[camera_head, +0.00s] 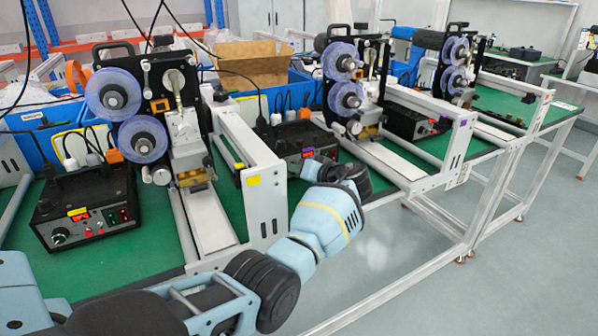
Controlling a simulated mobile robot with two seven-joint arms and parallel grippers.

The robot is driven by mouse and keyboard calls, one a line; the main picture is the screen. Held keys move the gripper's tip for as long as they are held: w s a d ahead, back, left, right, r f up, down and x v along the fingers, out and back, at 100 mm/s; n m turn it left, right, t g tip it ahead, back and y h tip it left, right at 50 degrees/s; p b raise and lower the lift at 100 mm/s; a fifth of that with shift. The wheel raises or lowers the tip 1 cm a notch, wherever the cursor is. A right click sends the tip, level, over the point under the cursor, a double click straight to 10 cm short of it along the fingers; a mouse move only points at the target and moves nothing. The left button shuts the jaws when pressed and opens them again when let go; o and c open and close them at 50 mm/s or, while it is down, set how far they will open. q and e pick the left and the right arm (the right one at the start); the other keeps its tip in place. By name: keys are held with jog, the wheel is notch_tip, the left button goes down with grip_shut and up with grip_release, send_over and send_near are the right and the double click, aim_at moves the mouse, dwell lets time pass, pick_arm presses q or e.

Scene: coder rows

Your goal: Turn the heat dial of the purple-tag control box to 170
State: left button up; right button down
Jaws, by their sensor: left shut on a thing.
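The purple-tag control box (290,132) is the black box in the middle of the table, beside the second machine. A small purple tag and a lit red display (308,153) show on its front; I cannot read the digits. My left gripper (313,168) is at the lower front of this box, shut on what appears to be its heat dial. The dial and its pointer are hidden behind the gripper, so its setting cannot be seen. My left arm comes in from the lower left, across the table's front edge. My right gripper is not in view.
A yellow-tag control box (85,205) stands at the left, and another black box (410,120) stands further right. Machines with purple reels (113,95) stand between them. A white rail frame (262,200) with a yellow tag is close to my left arm. Floor is open at right.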

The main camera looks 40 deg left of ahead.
pick_arm(q)
jog(key=o, duration=0.7)
jog(key=shift+v, duration=3.9)
